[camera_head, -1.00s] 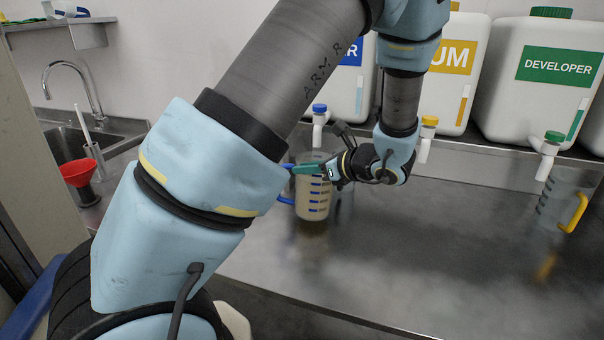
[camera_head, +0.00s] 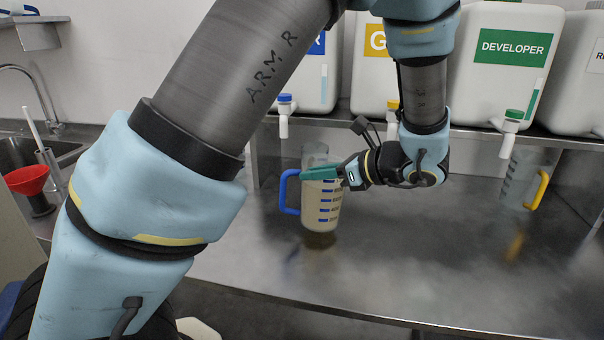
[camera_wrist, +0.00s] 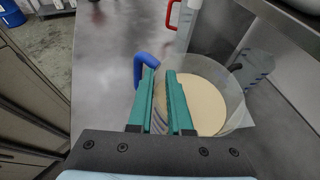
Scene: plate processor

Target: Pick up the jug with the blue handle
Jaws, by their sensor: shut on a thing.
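The jug with the blue handle (camera_head: 330,205) is a clear measuring jug with blue scale marks, holding cream-coloured liquid. It is upright over the steel counter, with a dark reflection under it. Whether its base touches the counter is hard to tell. Its blue handle (camera_head: 290,192) points left. My gripper (camera_head: 320,173) reaches it from the right, near its upper part. In the wrist view my green fingers (camera_wrist: 167,88) are shut on the jug's wall near the rim, beside the blue handle (camera_wrist: 146,66). The liquid (camera_wrist: 213,100) shows right of them.
A yellow-handled jug (camera_head: 525,180) stands right on the counter (camera_head: 430,250). White canisters with taps line the shelf above. A sink and red funnel (camera_head: 27,180) are at left. A red-handled jug (camera_wrist: 181,18) shows in the wrist view. The counter's right front is clear.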

